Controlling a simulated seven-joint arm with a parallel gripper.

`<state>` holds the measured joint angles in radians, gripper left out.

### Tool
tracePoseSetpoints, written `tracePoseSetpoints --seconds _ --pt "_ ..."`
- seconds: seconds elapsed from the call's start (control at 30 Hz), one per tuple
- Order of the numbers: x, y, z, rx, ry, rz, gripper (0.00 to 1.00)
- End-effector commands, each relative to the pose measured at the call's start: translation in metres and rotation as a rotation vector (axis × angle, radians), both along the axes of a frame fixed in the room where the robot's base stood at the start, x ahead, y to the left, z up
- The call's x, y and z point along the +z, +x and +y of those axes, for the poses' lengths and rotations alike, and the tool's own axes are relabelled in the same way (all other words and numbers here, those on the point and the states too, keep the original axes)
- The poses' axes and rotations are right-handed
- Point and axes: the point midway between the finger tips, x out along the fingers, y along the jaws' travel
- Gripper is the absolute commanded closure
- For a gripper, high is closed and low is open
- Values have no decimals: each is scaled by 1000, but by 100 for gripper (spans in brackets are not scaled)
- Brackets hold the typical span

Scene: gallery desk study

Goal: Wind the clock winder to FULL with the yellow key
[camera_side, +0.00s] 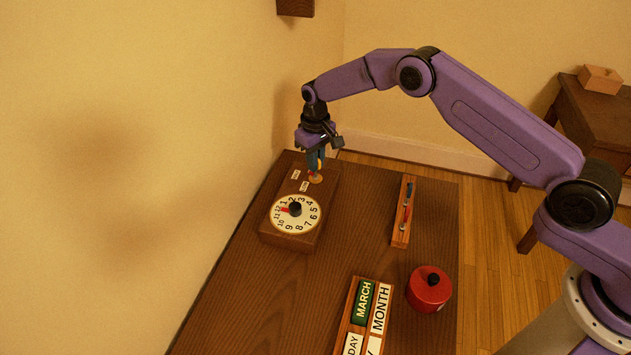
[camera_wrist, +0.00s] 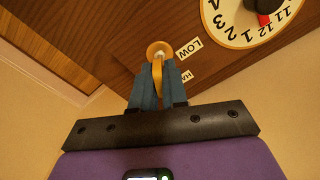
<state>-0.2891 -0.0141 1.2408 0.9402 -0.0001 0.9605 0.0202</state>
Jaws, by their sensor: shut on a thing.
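The clock (camera_side: 284,238) is a wooden block with a white dial and a red pointer around a black knob (camera_side: 295,209). Its dial also shows in the wrist view (camera_wrist: 228,30). A round brass winder (camera_side: 316,179) sits on the block beyond the dial; it also shows in the wrist view (camera_wrist: 159,47). My gripper (camera_wrist: 158,82) is shut on the yellow key (camera_wrist: 157,72), whose end meets the winder; I cannot tell how deep it sits. The label LOW (camera_wrist: 190,47) reads clearly beside the winder; a second label (camera_wrist: 186,76) is partly hidden. FULL is not readable.
A narrow wooden rack (camera_side: 399,236) with a blue and a red item stands right of the clock. A red round pot (camera_side: 429,290) with a black knob and a calendar block (camera_side: 342,335) stand nearer. A wall borders the desk's left side.

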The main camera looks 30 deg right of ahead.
Motion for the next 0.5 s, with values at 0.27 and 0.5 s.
tracePoseSetpoints --seconds 0.27,0.5 --pt "0 0 0 -191 0 0 100" --pt "0 0 0 -186 0 0 67"
